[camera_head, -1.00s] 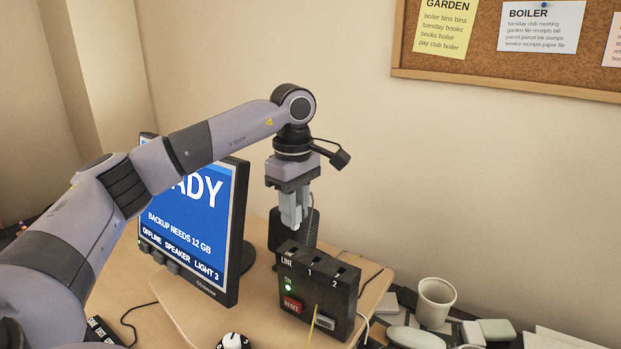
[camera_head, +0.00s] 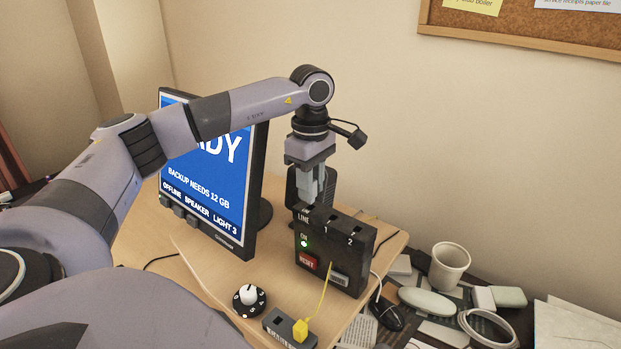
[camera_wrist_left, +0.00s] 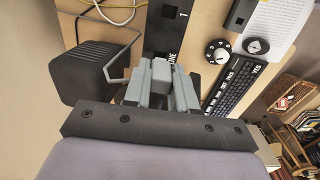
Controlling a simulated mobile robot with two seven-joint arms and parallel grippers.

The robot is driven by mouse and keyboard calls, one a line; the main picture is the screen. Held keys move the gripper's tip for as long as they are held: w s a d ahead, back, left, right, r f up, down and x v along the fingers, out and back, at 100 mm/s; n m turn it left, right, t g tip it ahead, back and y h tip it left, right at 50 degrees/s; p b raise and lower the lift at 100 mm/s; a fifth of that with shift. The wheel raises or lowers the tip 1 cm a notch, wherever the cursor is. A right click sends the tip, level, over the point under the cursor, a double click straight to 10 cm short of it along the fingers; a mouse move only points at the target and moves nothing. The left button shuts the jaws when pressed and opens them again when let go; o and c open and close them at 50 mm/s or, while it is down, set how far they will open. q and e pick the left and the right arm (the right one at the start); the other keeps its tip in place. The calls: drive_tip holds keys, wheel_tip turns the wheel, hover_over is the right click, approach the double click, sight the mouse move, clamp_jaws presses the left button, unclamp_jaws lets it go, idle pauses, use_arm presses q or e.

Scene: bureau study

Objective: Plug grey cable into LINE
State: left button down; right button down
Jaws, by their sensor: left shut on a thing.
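A black box (camera_head: 318,272) with top slots labelled LINE, 1 and 2 stands on the desk right of the monitor. Its green light is lit above a red RESET button. My left gripper (camera_head: 311,201) points down just above the LINE end of the box. In the left wrist view, its fingers (camera_wrist_left: 160,92) are shut on a grey plug (camera_wrist_left: 160,72), the end of the grey cable. The plug is over the LINE end of the box (camera_wrist_left: 165,35). The fingers hide the LINE slot, so I cannot tell whether the plug enters it. My right gripper is not in view.
The monitor (camera_head: 205,165) stands close left of the box. A dark speaker-like block (camera_wrist_left: 92,72) is beside the gripper. A yellow plug (camera_head: 300,330) sits in a small block in front, near a dial (camera_head: 249,298). A white mug (camera_head: 448,265) and clutter lie right.

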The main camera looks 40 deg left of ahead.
use_arm(q)
drive_tip(key=shift+f, duration=0.4)
idle(1.1)
drive_tip(key=shift+f+b, duration=0.6)
drive_tip(key=shift+f, duration=0.25)
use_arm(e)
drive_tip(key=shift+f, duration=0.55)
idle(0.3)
use_arm(q)
drive_tip(key=c, duration=0.8)
unclamp_jaws()
drive_tip(key=shift+r+b, duration=0.35)
drive_tip(key=shift+r, duration=3.25)
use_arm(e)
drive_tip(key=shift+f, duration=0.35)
